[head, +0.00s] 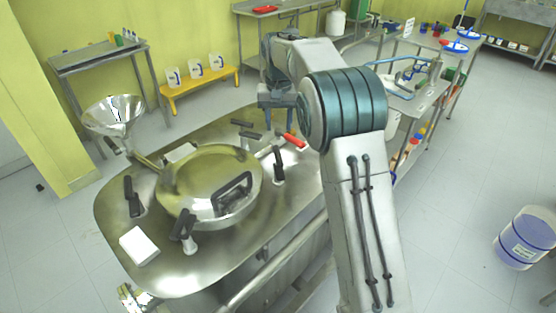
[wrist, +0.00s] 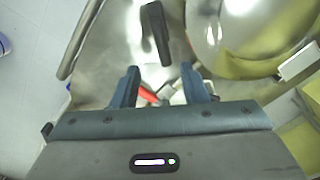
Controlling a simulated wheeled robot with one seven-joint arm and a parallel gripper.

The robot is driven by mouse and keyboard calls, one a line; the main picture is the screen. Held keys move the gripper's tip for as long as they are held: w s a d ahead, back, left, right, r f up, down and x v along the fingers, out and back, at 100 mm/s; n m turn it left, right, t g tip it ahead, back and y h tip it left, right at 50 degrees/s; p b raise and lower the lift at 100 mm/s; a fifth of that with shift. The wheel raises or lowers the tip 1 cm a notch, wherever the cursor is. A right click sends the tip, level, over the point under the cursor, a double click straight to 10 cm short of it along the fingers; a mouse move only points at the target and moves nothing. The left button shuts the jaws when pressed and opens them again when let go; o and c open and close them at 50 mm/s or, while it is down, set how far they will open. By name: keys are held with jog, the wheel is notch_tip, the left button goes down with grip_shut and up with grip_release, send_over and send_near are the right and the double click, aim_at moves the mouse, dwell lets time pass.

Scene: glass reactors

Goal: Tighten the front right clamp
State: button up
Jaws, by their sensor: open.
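A round metal lid (head: 205,175) sits on the steel reactor top, ringed by black-handled clamps. One clamp (head: 278,165) stands right of the lid, its black handle upright. In the wrist view that black handle (wrist: 155,33) lies beyond my fingertips, left of the lid (wrist: 235,35). Other clamps are at the lid's front (head: 184,228), left (head: 132,197) and back (head: 245,132). I cannot tell for certain which one is called front right. My gripper (head: 278,122) is open and empty, above the far right of the reactor top. Its fingers also show in the wrist view (wrist: 160,82).
A red handle (head: 294,140) sits close to my gripper, and shows between the fingers in the wrist view (wrist: 148,95). A metal funnel (head: 113,113) stands at the far left. A white box (head: 139,245) lies on the front left. A blue bucket (head: 525,238) stands on the floor at right.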

aim_at(278, 153)
notch_tip(278, 153, down, 14)
jog(key=shift+w+a+f+p, duration=0.1)
jog(key=shift+w+a+p, duration=0.05)
jog(key=shift+p, duration=0.65)
